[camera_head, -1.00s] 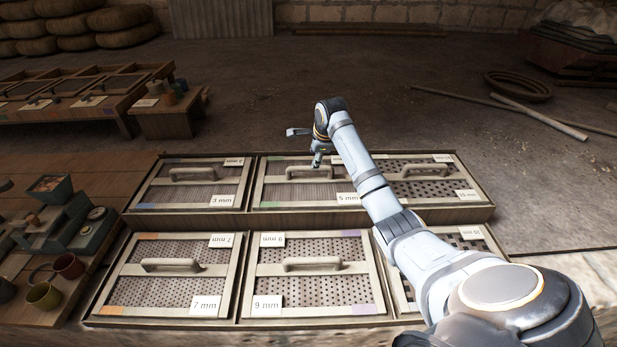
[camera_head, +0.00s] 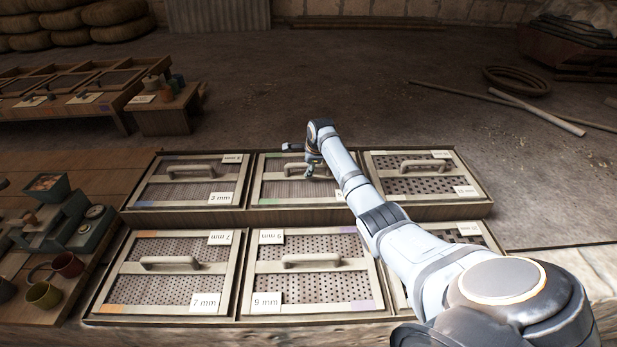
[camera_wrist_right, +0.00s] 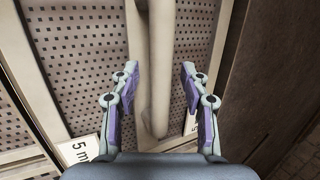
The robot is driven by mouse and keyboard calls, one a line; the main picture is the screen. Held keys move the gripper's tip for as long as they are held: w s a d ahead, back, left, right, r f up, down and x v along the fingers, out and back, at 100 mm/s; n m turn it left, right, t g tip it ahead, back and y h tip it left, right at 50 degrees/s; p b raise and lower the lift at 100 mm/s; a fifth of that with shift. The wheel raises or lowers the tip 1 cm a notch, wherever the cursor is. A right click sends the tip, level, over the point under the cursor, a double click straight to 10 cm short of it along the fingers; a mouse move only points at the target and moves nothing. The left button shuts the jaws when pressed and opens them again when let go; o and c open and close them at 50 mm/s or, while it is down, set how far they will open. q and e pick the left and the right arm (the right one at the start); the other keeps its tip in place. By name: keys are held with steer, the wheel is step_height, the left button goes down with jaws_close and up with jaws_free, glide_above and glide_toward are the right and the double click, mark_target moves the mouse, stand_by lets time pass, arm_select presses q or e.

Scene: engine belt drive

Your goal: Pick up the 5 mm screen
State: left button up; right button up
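The 5 mm screen (camera_head: 280,190) is a wood-framed perforated panel in the middle of the back row of the rack, with a pale bar handle across it. My right gripper (camera_head: 309,166) is over this handle. In the right wrist view the handle (camera_wrist_right: 158,85) runs between the two open fingers (camera_wrist_right: 159,80), with a gap on each side. The "5 mm" label (camera_wrist_right: 79,150) shows at the lower left there. In the head view my right forearm and gripper hide part of the screen and its label. My left gripper is not in view.
The 3 mm screen (camera_head: 185,192) lies left of it and another screen (camera_head: 420,185) right. The 7 mm (camera_head: 160,290) and 9 mm (camera_head: 310,288) screens lie in the front row. A bench with cups (camera_head: 45,295) stands at the left.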

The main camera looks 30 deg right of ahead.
steer(key=c, duration=0.7)
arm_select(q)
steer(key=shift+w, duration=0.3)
arm_select(e)
jaws_close()
steer(key=shift+w, duration=0.1)
steer(key=shift+r, duration=0.1)
steer(key=shift+w+d+r, duration=0.1)
steer(key=shift+r, duration=0.5)
arm_select(q)
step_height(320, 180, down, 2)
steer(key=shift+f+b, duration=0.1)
steer(key=shift+b, duration=1.05)
arm_select(e)
steer(key=s+a+r, duration=0.6)
steer(key=s+r, duration=0.5)
steer(key=s, duration=0.2)
steer(key=shift+a+r, duration=0.15)
steer(key=shift+r, duration=0.15)
